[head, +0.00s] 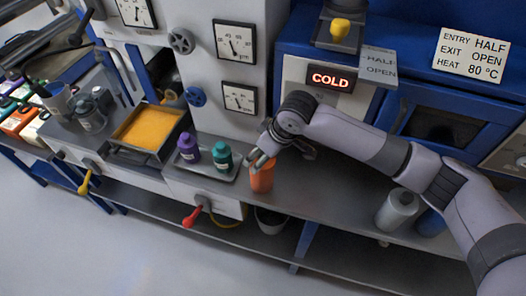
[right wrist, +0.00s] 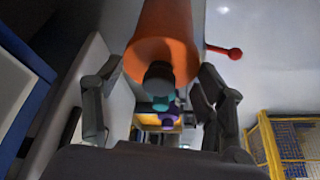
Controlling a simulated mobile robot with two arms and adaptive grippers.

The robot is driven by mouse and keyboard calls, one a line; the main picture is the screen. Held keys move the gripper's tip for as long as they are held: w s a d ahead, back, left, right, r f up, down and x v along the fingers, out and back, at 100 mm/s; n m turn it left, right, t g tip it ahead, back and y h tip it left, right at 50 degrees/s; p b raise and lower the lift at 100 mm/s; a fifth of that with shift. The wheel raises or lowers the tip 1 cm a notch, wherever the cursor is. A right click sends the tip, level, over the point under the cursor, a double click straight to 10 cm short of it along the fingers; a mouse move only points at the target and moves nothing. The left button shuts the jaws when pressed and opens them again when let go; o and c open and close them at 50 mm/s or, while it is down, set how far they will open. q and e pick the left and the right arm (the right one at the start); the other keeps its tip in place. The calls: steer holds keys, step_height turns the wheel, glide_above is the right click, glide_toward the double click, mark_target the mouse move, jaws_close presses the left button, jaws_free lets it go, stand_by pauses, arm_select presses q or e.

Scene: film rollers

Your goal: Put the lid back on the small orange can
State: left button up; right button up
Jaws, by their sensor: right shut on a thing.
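The orange can (head: 262,179) stands at the front edge of the grey counter in the head view, just right of a tray. My right gripper (head: 263,160) is at its top, fingers on either side, and hides the top there. In the right wrist view the orange can (right wrist: 163,35) is large and close, between the fingers of my right gripper (right wrist: 160,72), which is shut on its upper body. A dark round cap-like piece (right wrist: 159,75) sits on the can's near end; I cannot tell whether it is a separate lid. My left gripper is not in view.
A purple bottle (head: 188,148) and a teal bottle (head: 222,156) stand on the tray (head: 205,171). A yellow-filled basin (head: 177,119) is to the left. A grey bottle (head: 397,210) stands on the right under my arm. The counter between can and grey bottle looks clear.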

steer(key=shift+f+p, duration=0.15)
steer(key=shift+p, duration=0.75)
stand_by(1.3)
steer(key=o, duration=1.2)
steer(key=shift+o, duration=0.3)
steer(key=shift+o, duration=1.3)
steer(key=shift+r+p, duration=3.55)
steer(key=shift+p, duration=0.4)
